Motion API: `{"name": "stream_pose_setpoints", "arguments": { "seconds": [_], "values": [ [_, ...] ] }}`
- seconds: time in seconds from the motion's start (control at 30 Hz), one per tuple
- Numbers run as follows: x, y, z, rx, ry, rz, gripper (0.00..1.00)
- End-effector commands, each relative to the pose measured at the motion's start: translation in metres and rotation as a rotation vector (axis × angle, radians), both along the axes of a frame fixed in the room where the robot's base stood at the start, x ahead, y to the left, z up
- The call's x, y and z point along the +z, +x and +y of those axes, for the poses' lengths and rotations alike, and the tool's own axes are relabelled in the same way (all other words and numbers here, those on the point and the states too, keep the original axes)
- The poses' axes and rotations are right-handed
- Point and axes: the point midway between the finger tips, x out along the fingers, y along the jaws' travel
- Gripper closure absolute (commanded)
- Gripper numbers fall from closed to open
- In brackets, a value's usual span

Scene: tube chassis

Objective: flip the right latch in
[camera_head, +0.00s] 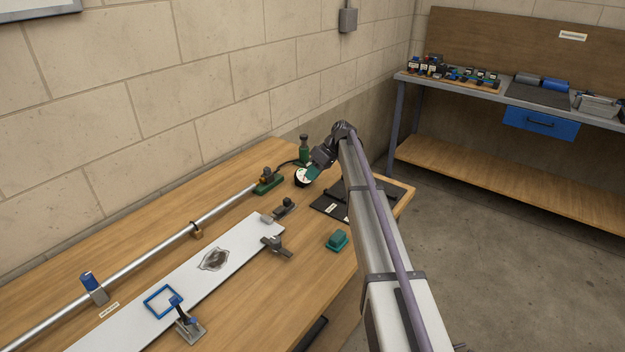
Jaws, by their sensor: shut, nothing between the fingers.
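My gripper (318,163) is small and dark at the far end of my arm, pointing down over the far right of the workbench. It is shut and empty; its fingertips are hard to make out. A green tool with a round white disc (303,177) shows just below it; contact cannot be told. No part is plainly marked as the right latch. A green block with a dark and brass top (267,179) sits at the tube's far right end, left of my gripper. A blue-handled clamp (93,287) is on the tube at the left.
The metal tube (150,258) runs along the workbench (225,312). Beside it lies a white panel (130,325) with a blue frame (163,301), a toggle clamp (186,322) and dark clamps (276,246). A green block (338,240) and a dark mat (330,207) lie to the right.

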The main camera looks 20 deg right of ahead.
Motion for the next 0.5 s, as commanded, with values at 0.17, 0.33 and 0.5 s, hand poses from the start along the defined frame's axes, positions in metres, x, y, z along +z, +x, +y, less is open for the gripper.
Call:
{"name": "stream_pose_setpoints", "arguments": {
  "seconds": [0.17,0.33,0.5],
  "values": [
    [-0.043,-0.001,0.024,0.000,0.000,0.000,1.00],
    [-0.050,-0.011,0.048,0.000,0.001,0.001,1.00],
    [-0.049,-0.023,0.064,-0.001,0.000,0.001,1.00]
  ]
}}
